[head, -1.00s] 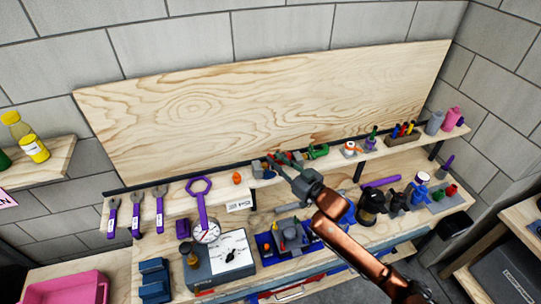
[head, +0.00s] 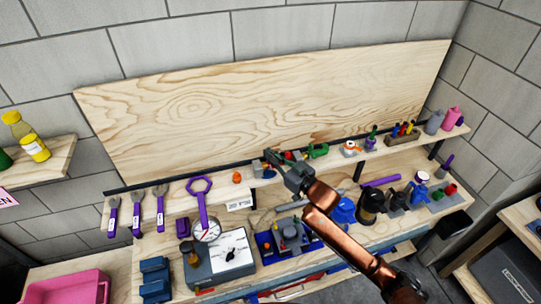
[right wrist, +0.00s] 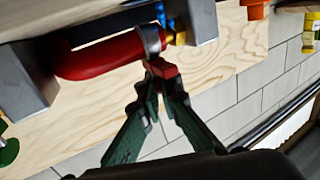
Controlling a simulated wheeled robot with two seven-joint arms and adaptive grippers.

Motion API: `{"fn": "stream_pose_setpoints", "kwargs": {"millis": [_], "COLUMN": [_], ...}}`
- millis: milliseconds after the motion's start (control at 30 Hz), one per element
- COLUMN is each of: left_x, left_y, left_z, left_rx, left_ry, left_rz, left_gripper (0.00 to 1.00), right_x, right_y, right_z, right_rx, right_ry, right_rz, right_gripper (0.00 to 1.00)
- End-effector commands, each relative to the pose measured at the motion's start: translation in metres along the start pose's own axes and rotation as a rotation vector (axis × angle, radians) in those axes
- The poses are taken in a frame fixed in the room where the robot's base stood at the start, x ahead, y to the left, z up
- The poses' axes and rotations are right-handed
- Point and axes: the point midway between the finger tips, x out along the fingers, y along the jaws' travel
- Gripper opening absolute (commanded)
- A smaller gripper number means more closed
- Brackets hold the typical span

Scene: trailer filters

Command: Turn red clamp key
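In the right wrist view, a thick red curved bar (right wrist: 98,58) runs between two grey blocks. A grey ring (right wrist: 151,40) sits at its right end. The small red clamp key (right wrist: 163,69) is just below the ring. My right gripper (right wrist: 159,82) comes from below, its dark green fingers drawn close together at the key. They appear shut on it, though the contact is partly hidden. In the head view my right gripper (head: 279,160) is at the back shelf and covers most of the clamp. My left gripper is not in view.
An orange piece (head: 237,177) stands on the shelf to the left, and a green clamp (head: 318,151) to the right. Purple-handled wrenches (head: 160,206) hang at the left. A grey gauge box (head: 220,262) and several fixtures crowd the bench below. The wooden backboard (head: 260,100) is bare.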

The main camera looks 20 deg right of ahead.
Motion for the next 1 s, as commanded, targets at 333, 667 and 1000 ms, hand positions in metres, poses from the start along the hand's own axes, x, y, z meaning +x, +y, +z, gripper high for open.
{"fn": "stream_pose_setpoints", "kwargs": {"millis": [333, 667, 1000], "left_x": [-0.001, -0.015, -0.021], "left_y": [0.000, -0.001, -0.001], "left_z": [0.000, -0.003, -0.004], "left_rx": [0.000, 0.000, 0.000], "left_ry": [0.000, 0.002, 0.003], "left_rz": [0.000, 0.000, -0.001], "left_gripper": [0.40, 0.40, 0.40], "right_x": [0.000, 0.001, 0.001], "right_y": [0.000, -0.002, -0.001], "right_z": [0.000, -0.003, -0.002], "right_rx": [0.001, 0.006, 0.006], "right_ry": [0.001, 0.007, 0.007], "right_rz": [0.005, 0.123, 0.275], "right_gripper": [0.00, 0.00, 0.00]}}
